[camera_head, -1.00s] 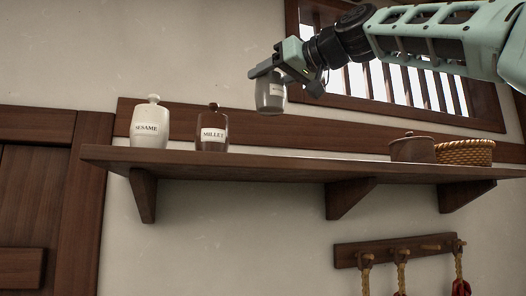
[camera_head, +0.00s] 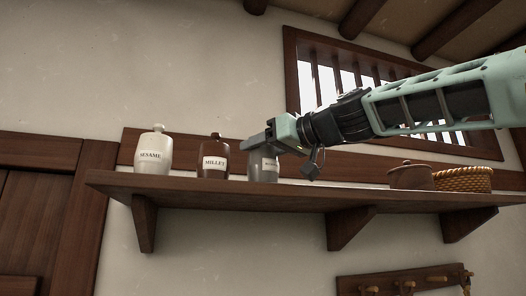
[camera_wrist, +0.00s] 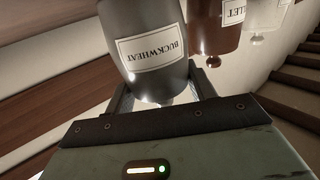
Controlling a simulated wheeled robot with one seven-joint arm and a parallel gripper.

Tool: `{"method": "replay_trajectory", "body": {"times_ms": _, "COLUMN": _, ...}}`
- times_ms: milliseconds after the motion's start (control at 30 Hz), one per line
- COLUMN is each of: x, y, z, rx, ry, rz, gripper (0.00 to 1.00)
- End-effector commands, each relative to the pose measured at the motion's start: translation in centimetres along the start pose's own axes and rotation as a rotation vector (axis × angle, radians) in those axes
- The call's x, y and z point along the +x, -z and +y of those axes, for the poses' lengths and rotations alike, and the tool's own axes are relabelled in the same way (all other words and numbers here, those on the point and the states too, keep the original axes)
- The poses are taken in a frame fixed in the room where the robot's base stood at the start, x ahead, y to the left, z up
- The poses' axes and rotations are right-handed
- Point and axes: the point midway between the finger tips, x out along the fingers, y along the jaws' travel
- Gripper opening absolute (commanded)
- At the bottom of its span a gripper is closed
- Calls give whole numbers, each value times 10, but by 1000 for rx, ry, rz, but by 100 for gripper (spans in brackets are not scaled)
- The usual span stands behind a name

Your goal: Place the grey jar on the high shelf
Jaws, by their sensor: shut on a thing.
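The grey jar (camera_head: 264,164) is at the high shelf (camera_head: 240,192), just right of the brown millet jar (camera_head: 214,158). It looks upright, its base at shelf-board height; I cannot tell whether it touches the board. My gripper (camera_head: 262,142) is shut on its upper part, which the jaws hide. In the wrist view the grey jar (camera_wrist: 145,35) is upside down in the picture, with a BUCKWHEAT label, between the jaws (camera_wrist: 165,95). The millet jar shows beside it there (camera_wrist: 218,28).
A white sesame jar (camera_head: 153,155) stands at the shelf's left. A brown lidded pot (camera_head: 411,177) and a woven basket (camera_head: 463,179) stand at its right. Bare board lies between the grey jar and the pot. A barred window (camera_head: 400,80) is behind my arm.

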Motion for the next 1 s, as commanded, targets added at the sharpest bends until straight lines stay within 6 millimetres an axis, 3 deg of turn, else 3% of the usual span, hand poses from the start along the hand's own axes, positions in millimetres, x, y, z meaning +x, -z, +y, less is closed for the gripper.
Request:
{"method": "replay_trajectory", "body": {"times_ms": 433, "x": 0, "y": -5, "z": 0, "rx": -1, "ry": -1, "rz": 4, "gripper": 0}}
{"method": "replay_trajectory", "body": {"times_ms": 467, "x": 0, "y": -4, "z": 0, "rx": -1, "ry": 0, "rz": 1, "gripper": 63}}
{"method": "replay_trajectory", "body": {"times_ms": 500, "x": 0, "y": -4, "z": 0, "rx": 0, "ry": 0, "rz": 1, "gripper": 74}}
{"method": "replay_trajectory", "body": {"times_ms": 900, "x": 0, "y": 1, "z": 0, "rx": 0, "ry": 0, "rz": 1, "gripper": 77}}
{"method": "replay_trajectory", "body": {"times_ms": 1000, "x": -13, "y": -4, "z": 0, "rx": -3, "ry": -2, "rz": 4, "gripper": 77}}
